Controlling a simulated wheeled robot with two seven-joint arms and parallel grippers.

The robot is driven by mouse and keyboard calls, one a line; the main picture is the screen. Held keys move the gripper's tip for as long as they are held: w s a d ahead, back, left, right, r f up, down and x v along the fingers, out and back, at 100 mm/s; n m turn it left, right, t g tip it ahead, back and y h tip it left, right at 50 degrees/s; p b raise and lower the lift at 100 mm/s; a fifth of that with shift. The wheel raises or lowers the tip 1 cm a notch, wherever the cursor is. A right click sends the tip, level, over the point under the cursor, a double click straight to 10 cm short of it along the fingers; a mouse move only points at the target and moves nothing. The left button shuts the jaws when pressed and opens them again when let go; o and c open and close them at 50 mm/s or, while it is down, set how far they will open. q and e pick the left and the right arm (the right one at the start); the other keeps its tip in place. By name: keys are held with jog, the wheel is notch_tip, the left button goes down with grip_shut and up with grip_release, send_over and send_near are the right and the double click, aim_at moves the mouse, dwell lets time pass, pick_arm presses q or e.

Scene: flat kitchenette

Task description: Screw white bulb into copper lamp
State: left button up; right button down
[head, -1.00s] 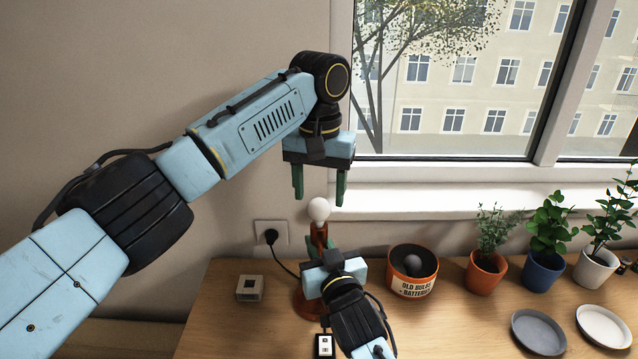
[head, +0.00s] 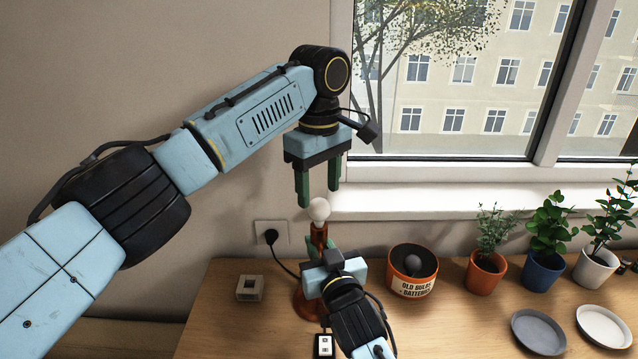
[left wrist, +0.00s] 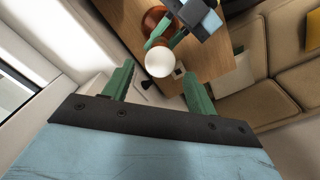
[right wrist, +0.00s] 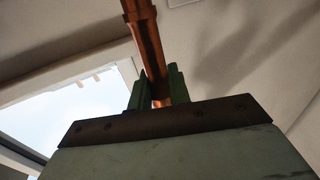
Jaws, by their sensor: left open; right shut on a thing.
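The white bulb (head: 319,210) stands upright at the top of the copper lamp (head: 319,235), and it also shows in the left wrist view (left wrist: 159,63). Whether its thread sits fully in the socket cannot be seen. My left gripper (head: 318,201) is open, its fingers pointing down just above the bulb and apart from it. In the left wrist view the bulb lies beyond the fingertips, between them. My right gripper (head: 316,248) is shut on the lamp's copper stem (right wrist: 147,45), which passes between its fingers. The right gripper and arm hide part of the stem and base.
An orange "old bulbs, batteries" bin (head: 412,285) holding a grey bulb stands right of the lamp. Potted plants (head: 487,270) and two saucers (head: 538,331) are farther right. A small beige box (head: 250,288) is left. A cord runs to the wall outlet (head: 270,235).

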aim_at(319, 221)
pick_arm(q)
jog(key=shift+f, duration=4)
